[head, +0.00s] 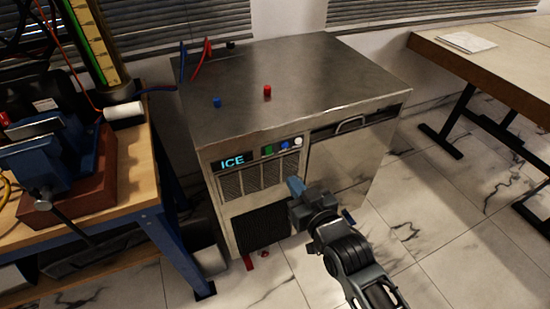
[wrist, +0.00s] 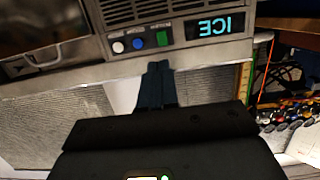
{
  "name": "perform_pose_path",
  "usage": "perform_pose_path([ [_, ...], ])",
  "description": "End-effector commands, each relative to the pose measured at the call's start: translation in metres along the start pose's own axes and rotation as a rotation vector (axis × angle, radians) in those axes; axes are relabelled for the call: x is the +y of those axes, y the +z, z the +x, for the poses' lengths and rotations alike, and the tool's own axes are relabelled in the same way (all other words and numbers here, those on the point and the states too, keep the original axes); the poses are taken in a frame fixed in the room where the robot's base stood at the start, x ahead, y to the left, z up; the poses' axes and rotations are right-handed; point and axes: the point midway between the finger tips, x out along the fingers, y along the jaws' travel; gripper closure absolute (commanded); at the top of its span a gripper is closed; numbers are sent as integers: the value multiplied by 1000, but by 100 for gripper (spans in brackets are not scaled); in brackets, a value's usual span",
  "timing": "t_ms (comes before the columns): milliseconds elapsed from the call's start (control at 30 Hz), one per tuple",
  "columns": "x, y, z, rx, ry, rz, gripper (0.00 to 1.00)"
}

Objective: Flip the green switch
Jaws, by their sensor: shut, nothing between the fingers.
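The green switch (head: 268,150) is on the front panel of a steel ice machine (head: 330,85), just right of the lit ICE display (head: 232,161). A blue button (head: 284,146) and a white button (head: 298,141) sit to its right. In the wrist view, which is upside down, the green switch (wrist: 162,39) lies just beyond the fingertips. My gripper (head: 294,184) is shut and empty, in front of the machine and lower right of the switch in the head view. The wrist view shows its closed fingers (wrist: 157,70) apart from the switch. Nothing hides the switch.
A red piece (head: 267,91) and a blue piece (head: 217,101) stand on the machine's top. A wooden workbench (head: 130,170) with tools is at left, and a table (head: 490,60) is at right. Open tiled floor (head: 425,240) lies at front right.

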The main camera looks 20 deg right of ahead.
Motion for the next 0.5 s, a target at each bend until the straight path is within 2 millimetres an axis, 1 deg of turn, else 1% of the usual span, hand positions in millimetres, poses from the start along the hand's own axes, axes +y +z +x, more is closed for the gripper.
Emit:
perform_pose_path([
  [33,0,-2,9,2,0,0,100],
  [300,0,-2,61,2,0,0,100],
  [500,0,-2,96,0,1,-1,100],
])
